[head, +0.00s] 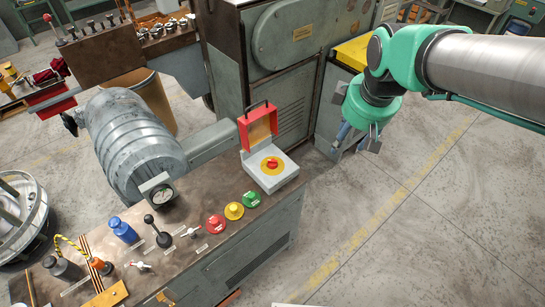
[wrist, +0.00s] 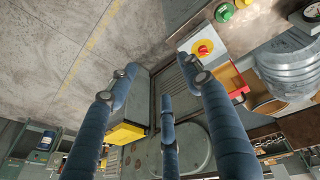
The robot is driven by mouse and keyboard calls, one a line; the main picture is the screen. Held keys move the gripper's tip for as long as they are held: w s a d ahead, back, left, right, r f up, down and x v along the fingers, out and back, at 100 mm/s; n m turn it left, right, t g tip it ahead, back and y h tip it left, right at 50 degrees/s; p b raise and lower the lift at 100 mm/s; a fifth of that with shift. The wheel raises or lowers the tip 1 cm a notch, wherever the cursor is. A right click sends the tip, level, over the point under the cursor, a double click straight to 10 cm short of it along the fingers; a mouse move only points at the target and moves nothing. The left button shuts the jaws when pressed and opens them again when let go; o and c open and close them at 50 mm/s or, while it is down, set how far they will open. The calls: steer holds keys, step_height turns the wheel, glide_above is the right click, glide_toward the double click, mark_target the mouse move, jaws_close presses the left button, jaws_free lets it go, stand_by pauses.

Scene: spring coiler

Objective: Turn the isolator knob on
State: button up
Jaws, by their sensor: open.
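The isolator knob (head: 271,163) is red on a yellow disc, set in a light grey box (head: 283,175) with a raised red lid (head: 258,126). The box stands at the far right corner of the bench top. The knob's exact pointing direction is too small to tell.
Red (head: 216,224), yellow (head: 234,211) and green (head: 251,199) buttons line the bench front beside the box. A black lever (head: 157,231) and a gauge (head: 158,189) stand further left. A machine cabinet (head: 290,60) rises behind. The floor at right is clear.

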steer(key=w+a+f+n+g+p, duration=0.1)
steer(key=w+a+f+n+p, duration=0.1)
steer(key=w+a+n, duration=0.4)
steer(key=n+g+p, duration=0.2)
steer(key=n+p, duration=0.4)
steer(key=n, duration=0.2)
glide_above(273, 160)
step_height(273, 160, down, 17)
steer(key=shift+a+h, duration=0.15)
steer(key=shift+h, duration=0.15)
step_height(273, 160, down, 14)
steer(key=shift+r+b, duration=0.2)
steer(key=shift+b, duration=0.4)
steer(key=c, duration=1.2)
